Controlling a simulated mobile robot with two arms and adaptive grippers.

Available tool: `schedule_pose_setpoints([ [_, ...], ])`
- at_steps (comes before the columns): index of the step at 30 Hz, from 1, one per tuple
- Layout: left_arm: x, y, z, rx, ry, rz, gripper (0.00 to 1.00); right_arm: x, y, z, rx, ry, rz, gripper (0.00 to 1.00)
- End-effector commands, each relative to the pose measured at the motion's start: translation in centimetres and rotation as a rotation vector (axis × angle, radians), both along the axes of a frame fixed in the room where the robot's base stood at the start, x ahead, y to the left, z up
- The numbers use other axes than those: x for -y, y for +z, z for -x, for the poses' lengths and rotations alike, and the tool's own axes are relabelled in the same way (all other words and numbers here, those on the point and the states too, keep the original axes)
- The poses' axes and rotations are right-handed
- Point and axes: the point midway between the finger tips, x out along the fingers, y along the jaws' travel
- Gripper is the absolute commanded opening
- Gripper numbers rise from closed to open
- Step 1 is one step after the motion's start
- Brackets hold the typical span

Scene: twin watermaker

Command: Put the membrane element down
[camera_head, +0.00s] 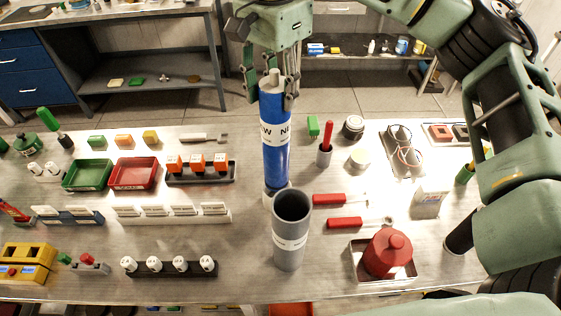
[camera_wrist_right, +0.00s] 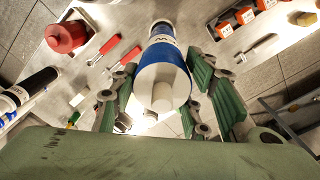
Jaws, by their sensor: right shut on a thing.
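The membrane element (camera_head: 276,150) is a blue cylinder with white ends and a white label reading "NEW". It stands upright behind the grey open tube (camera_head: 291,250) in the head view. Its lower end is partly hidden by the tube's rim, so I cannot tell if it touches the table. My right gripper (camera_head: 270,88) is shut around the element's upper end. In the right wrist view the gripper (camera_wrist_right: 160,95) has a green finger on each side of the element (camera_wrist_right: 168,60), whose white end faces the camera. My left gripper is out of view.
The metal table (camera_head: 250,275) is crowded. Left are green (camera_head: 88,175) and red (camera_head: 134,173) trays and several small racks. Right are red-handled tools (camera_head: 340,199) and a red container (camera_head: 388,253) in a tray. A dark labelled cylinder (camera_wrist_right: 30,95) shows in the wrist view.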

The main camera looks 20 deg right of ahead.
Motion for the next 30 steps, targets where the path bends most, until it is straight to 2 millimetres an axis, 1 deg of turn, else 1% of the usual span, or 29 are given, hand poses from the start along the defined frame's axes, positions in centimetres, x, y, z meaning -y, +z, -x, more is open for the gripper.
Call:
schedule_pose_setpoints([
  [1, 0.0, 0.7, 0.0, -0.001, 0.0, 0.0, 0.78, 0.1, -0.7, 0.1, -0.005, 0.0, 0.001, 0.11],
  [6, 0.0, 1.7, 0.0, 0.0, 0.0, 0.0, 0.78, 0.1, -3.6, 0.1, -0.003, -0.001, 0.001, 0.11],
  [14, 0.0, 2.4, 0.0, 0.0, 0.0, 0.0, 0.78, 0.1, -5.8, 0.1, -0.002, -0.002, 0.001, 0.11],
  [19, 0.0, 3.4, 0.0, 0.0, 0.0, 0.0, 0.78, 0.1, -8.0, 0.0, -0.002, -0.003, 0.0, 0.11],
  [21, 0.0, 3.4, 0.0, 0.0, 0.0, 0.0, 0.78, 0.1, -8.5, 0.0, 0.0, -0.002, -0.001, 0.11],
  [30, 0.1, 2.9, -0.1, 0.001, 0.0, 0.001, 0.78, 0.0, -8.9, 0.0, 0.0, -0.002, -0.001, 0.11],
])
